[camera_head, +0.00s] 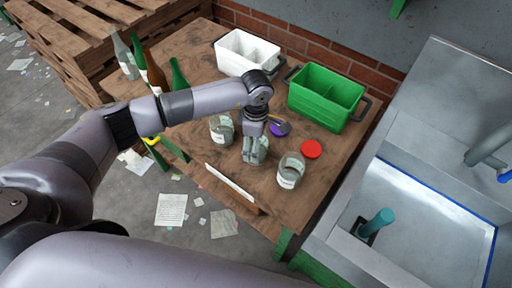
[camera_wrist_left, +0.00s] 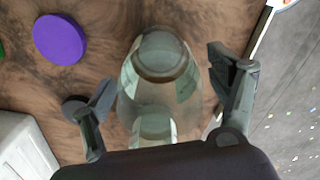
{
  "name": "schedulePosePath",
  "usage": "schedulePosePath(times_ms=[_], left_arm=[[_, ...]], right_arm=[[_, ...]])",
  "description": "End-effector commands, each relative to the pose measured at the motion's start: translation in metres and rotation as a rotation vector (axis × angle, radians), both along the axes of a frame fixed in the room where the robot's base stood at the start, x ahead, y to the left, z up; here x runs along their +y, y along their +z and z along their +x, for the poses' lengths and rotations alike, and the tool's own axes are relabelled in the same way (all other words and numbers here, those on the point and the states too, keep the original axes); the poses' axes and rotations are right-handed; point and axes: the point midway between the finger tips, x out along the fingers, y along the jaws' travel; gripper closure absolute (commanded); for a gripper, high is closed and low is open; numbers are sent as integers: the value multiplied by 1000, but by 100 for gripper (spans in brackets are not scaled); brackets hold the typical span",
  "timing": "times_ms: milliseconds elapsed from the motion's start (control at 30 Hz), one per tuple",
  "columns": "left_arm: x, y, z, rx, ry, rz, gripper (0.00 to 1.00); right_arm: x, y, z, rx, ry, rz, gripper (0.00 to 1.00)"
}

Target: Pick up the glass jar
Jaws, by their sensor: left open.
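A clear glass jar (camera_head: 259,158) stands on the wooden table, the middle one of three glass jars. My left gripper (camera_head: 255,146) points down over it and partly hides it in the head view. In the left wrist view, the glass jar (camera_wrist_left: 160,95) lies between the two spread fingers of my left gripper (camera_wrist_left: 160,78), with a finger on each side. The gripper is open, and a gap shows beside both fingers. The dark gripper body hides the near end of the jar. My right gripper is not in view.
Other glass jars stand to the left (camera_head: 221,130) and right (camera_head: 291,171). A purple lid (camera_head: 279,129) and red lid (camera_head: 311,149) lie nearby. A white bin (camera_head: 246,53) and green bin (camera_head: 324,97) stand behind, with several bottles (camera_head: 157,78) at left. A low strip (camera_head: 230,183) lines the front edge.

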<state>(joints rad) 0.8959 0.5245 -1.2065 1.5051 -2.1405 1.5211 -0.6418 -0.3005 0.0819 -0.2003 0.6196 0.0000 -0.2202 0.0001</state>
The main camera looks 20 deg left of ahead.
Motion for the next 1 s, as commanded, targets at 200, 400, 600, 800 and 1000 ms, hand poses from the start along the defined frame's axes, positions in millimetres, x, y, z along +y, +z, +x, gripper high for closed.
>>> schedulePosePath(times_ms=[200,400,600,800,1000], left_arm=[[0,0,0,0,0,0,27],[0,0,0,0,1,0,40],[0,0,0,0,1,0,54],[0,0,0,0,1,0,67],[0,1,1,-1,1,-1,77]], right_arm=[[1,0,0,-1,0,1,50],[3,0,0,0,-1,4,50],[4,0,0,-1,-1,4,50],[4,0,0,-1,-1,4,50],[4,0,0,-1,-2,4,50]])
